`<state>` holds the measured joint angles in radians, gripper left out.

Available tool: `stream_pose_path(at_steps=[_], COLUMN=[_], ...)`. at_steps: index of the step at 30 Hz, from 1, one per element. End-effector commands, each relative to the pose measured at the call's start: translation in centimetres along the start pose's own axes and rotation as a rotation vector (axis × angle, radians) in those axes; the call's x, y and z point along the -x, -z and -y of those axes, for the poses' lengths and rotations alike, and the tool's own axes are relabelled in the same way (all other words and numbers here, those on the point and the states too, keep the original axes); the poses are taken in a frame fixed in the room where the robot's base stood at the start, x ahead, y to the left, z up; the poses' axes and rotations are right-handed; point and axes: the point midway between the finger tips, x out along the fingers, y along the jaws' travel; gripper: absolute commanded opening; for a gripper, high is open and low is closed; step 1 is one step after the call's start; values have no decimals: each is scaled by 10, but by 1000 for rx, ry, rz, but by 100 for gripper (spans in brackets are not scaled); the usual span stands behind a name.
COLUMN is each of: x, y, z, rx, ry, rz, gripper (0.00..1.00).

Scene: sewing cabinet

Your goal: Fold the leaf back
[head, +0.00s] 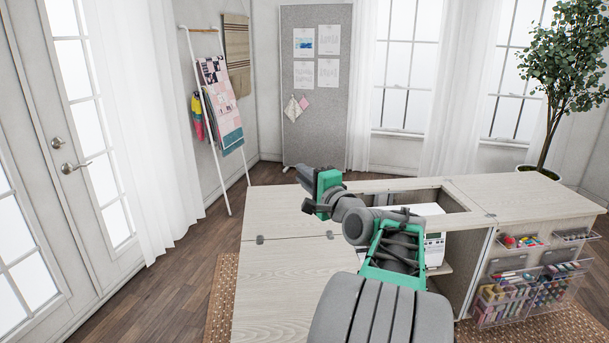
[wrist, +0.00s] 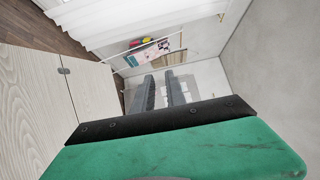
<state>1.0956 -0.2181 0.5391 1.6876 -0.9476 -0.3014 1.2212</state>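The leaf (head: 285,285) is a pale wood-grain panel lying flat and level with the cabinet top (head: 285,205), on its near side. Two small grey hinges, one of them the left hinge (head: 260,239), sit along the seam between them. Pale wood with a hinge (wrist: 65,71) also shows at the left of the wrist view. My gripper (head: 306,178) is above the cabinet top, beyond the seam and apart from the leaf. In the wrist view its two grey fingers (wrist: 160,85) stand apart with nothing between them. My arm hides part of the leaf's right side.
A white sewing machine (head: 435,248) sits in the cabinet's opening, partly behind my arm. Clear bins of sewing supplies (head: 530,295) hang on the right side. A plant (head: 565,70) stands at the back right. A ladder rack (head: 215,105) leans at the back left.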

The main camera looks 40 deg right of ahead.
Motion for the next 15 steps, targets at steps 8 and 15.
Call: stream_pose_path(at_steps=[8, 15], x=[0, 0], y=[0, 0], z=[0, 0], rx=[1, 1], ry=[0, 0], rz=[0, 0], gripper=[1, 0])
